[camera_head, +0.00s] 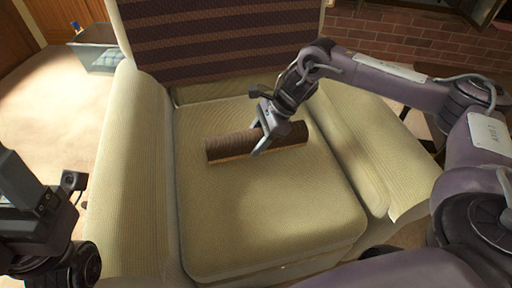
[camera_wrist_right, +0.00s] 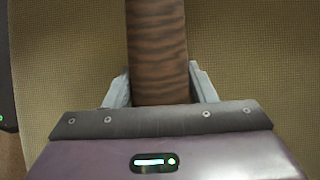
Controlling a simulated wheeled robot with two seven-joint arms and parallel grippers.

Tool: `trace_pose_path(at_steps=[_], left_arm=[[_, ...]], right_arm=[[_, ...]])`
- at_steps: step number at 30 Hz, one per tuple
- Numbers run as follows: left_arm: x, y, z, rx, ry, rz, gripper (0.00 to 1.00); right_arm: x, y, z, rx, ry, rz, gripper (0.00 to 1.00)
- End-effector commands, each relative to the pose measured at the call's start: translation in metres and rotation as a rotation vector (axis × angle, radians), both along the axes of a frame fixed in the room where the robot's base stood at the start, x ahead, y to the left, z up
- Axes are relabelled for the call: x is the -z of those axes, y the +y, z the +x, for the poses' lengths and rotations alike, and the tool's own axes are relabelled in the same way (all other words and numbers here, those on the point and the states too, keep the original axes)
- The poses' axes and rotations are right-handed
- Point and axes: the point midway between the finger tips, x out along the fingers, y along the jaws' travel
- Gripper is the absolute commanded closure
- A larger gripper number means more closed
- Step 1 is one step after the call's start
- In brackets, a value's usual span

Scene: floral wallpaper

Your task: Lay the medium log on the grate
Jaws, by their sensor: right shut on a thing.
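A brown log (camera_head: 228,147) lies across the seat of a pale green armchair in the head view. My right gripper (camera_head: 262,138) reaches down from the right and is shut on the log near its middle. In the right wrist view the log (camera_wrist_right: 157,45) runs up between the two grey fingers of the gripper (camera_wrist_right: 160,90). The log appears to be on or just above the cushion; I cannot tell which. My left gripper (camera_head: 38,190) shows at the left edge, away from the log; its fingers are not clear. I see no grate for certain.
The armchair (camera_head: 265,215) fills the middle, with raised arms on both sides and a striped cloth (camera_head: 220,35) on its back. A grey bin (camera_head: 97,58) stands on the floor at the back left. A brick surface (camera_head: 420,45) is at the back right.

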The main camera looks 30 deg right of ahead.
Motion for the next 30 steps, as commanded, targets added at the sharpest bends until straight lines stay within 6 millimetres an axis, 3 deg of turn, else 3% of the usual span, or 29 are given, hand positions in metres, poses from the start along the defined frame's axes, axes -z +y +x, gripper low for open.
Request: trace_pose_path(at_steps=[1,4,16,17,21,30], left_arm=[[0.005,0.0,0.0,0.0,-0.007,0.0,0.27],[0.006,0.0,-0.001,0.0,-0.014,0.002,0.27],[0.007,0.0,-0.001,0.0,-0.015,0.002,0.27],[0.006,0.0,-0.001,0.0,-0.015,0.002,0.27],[0.005,0.0,-0.001,-0.001,-0.018,0.001,0.27],[0.003,0.0,-0.001,-0.002,-0.023,0.0,0.27]], right_arm=[[0.013,0.0,0.0,-0.001,0.001,0.001,0.87],[0.026,0.0,0.0,-0.001,0.0,0.001,0.87],[0.031,0.001,0.001,-0.001,-0.002,0.002,0.87],[0.033,0.0,0.0,-0.001,-0.001,0.0,0.48],[0.032,0.0,0.0,-0.001,-0.001,0.0,0.3],[0.03,0.0,0.0,-0.001,-0.001,0.0,0.28]])
